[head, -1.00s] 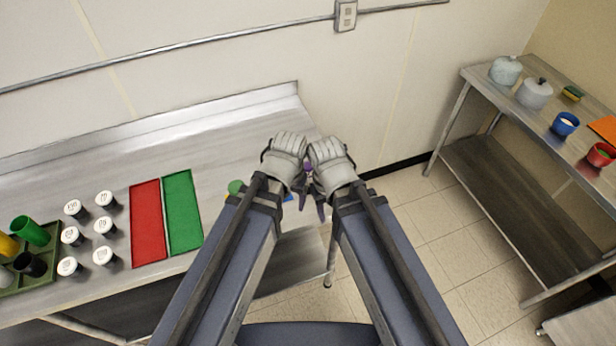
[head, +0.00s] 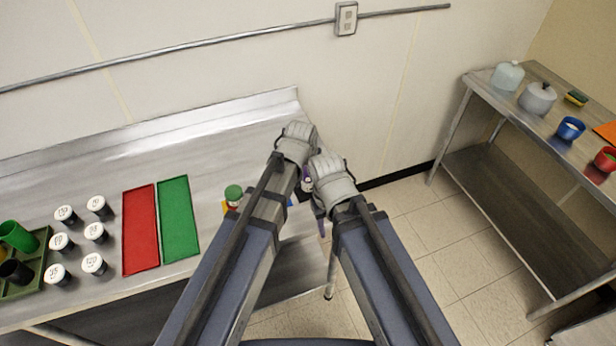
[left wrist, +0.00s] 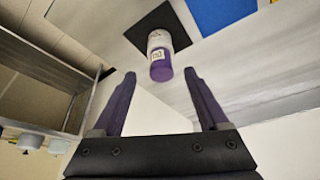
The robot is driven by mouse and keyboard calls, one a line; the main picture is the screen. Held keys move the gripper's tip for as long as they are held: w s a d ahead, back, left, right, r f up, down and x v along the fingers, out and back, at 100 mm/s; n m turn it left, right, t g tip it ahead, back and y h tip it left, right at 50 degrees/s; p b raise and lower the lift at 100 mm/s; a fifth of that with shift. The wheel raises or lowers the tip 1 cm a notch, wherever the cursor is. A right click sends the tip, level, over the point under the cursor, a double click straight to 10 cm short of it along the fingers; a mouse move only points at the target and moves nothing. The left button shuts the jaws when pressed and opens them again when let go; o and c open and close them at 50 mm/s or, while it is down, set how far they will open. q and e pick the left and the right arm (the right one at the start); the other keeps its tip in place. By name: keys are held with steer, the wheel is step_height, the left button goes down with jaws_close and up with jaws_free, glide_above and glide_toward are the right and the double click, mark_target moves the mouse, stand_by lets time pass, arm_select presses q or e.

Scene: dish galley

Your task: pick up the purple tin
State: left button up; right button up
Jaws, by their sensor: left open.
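The purple tin (left wrist: 160,55) shows in the left wrist view as a white labelled cylinder with a purple end, by a black square (left wrist: 162,28) on the steel counter. My left gripper (left wrist: 160,74) is open, and the tin is ahead of its fingertips, roughly centred between them. Nothing is between the fingers. In the head view my left gripper (head: 298,148) is over the counter's right end, and the hands largely hide the tin's area. My right gripper (head: 330,182) is just right of it; its jaws are not clear.
A green-lidded yellow jar (head: 233,194) stands left of my left arm. A red tray (head: 140,228), a green tray (head: 178,220) and several white-lidded tins (head: 95,232) lie farther left. A blue square (left wrist: 218,10) is beside the black one. A shelf (head: 520,105) stands at right.

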mark_target(308, 172)
arm_select(q)
steer(key=shift+w+b+x, duration=0.25)
steer(key=shift+b+x, duration=2.1)
steer(key=shift+x, duration=0.25)
steer(key=shift+r, duration=0.15)
jaws_close()
